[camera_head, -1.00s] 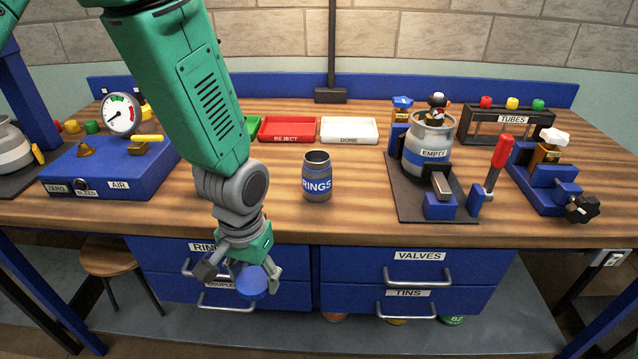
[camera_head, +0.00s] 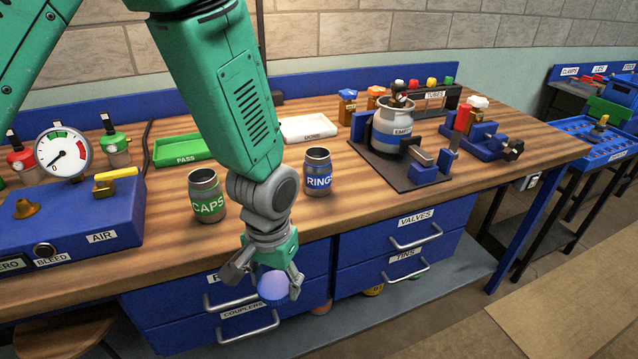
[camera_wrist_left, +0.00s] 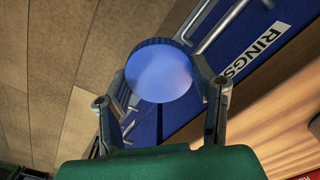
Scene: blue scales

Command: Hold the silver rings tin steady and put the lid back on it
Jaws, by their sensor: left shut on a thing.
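The silver RINGS tin (camera_head: 317,180) stands upright on the wooden bench near its front edge, with a blue label band and an open top. My left gripper (camera_head: 268,283) is shut on a round blue lid (camera_head: 274,287). It holds the lid in front of the bench drawers, below the benchtop and to the lower left of the tin, apart from it. In the left wrist view the lid (camera_wrist_left: 160,72) shows as a blue disc between the two fingers. My right gripper is not in view.
An open CAPS tin (camera_head: 207,200) with a green band stands left of the RINGS tin, partly close behind my arm. The blue AIR box (camera_head: 75,215) is at left. A black plate (camera_head: 385,165) carries the EMPTY canister (camera_head: 393,130) at right. Drawer handles (camera_head: 415,238) stick out below.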

